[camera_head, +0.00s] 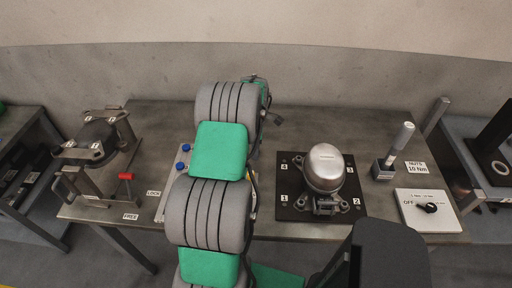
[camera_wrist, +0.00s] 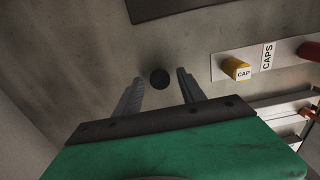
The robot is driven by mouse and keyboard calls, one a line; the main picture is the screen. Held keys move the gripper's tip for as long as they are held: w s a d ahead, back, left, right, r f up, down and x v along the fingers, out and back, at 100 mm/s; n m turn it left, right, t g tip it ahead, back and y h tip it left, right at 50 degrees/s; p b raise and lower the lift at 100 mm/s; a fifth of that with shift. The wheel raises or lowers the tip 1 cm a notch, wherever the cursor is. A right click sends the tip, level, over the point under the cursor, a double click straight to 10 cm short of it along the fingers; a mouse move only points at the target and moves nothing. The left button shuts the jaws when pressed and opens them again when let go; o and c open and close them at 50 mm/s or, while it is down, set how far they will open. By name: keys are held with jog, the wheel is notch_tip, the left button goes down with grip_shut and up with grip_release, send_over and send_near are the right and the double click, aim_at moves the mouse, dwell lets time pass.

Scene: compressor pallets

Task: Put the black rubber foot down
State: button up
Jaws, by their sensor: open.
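A small round black piece, which looks like the black rubber foot (camera_wrist: 159,79), shows in the wrist view against the grey surface. My gripper (camera_wrist: 159,75) is open, with one finger on each side of the foot and a visible gap to both. The foot appears to rest on the surface, though its exact height is hard to tell. In the head view my own arm covers this spot, so neither the foot nor the fingertips can be made out there.
A silver compressor (camera_head: 325,168) stands on a black numbered plate (camera_head: 288,208) right of my arm. A clamp fixture (camera_head: 95,150) is at the left and a nut tool (camera_head: 396,150) at the right. The wrist view shows a yellow cap (camera_wrist: 236,68) by a CAPS label and a dark plate edge (camera_wrist: 165,8).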

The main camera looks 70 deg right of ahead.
notch_tip(320, 180, up, 12)
jog(key=b, duration=0.3)
jog(key=w+a+r+t+h, duration=0.1)
jog(key=w+a+r, duration=0.3)
jog(key=w+a, duration=0.8)
jog(key=w+a+r, duration=0.4)
jog(key=w+a, duration=0.8)
jog(key=s+a+f+m+t, duration=0.1)
jog(key=a, duration=1.3)
jog(key=s+a+f+m+t+y, duration=0.1)
jog(key=s+a+t, duration=0.1)
jog(key=a, duration=1.3)
jog(key=shift+f, duration=0.3)
